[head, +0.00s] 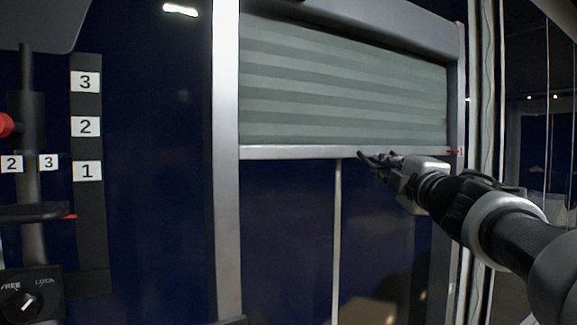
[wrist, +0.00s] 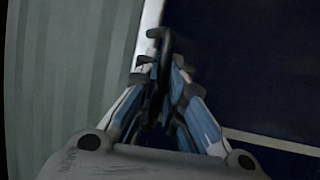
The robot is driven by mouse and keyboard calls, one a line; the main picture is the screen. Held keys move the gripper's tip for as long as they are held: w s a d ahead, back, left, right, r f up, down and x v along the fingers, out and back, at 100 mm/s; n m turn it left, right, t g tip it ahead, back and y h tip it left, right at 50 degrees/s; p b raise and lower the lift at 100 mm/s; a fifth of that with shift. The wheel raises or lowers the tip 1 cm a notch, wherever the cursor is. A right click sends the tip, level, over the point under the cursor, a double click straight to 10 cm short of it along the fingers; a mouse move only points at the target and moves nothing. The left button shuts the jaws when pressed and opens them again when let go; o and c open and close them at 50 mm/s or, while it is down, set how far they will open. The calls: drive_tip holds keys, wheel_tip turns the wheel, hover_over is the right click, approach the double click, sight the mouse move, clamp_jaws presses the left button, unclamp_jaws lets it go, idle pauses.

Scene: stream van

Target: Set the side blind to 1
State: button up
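The side blind (head: 340,85) is a pale green, striped roller blind, lowered over the upper part of a dark window. Its light bottom bar (head: 290,152) hangs level. A small red pointer (head: 453,152) sits at the bar's right end, beside a pale mark too small to read. My gripper (head: 376,158) is at the bar, right of its middle. In the wrist view, the fingers (wrist: 164,62) close in around a dark, loop-like pull handle (wrist: 166,42) at the bar's edge. The fingers partly hide the handle.
At the left stands a dark scale strip (head: 87,235) with labels 3, 2 and 1, with a red-tipped slider (head: 40,212) beside it. Below is a FREE/LOCK knob (head: 22,302). A pale vertical strip (head: 337,240) runs below the blind. Metal posts (head: 227,160) frame the window.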

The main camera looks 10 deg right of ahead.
drive_tip(key=o, duration=0.4)
drive_tip(key=shift+r, duration=0.1)
wheel_tip(320, 180, up, 10)
idle(0.6)
drive_tip(key=shift+s, duration=0.15)
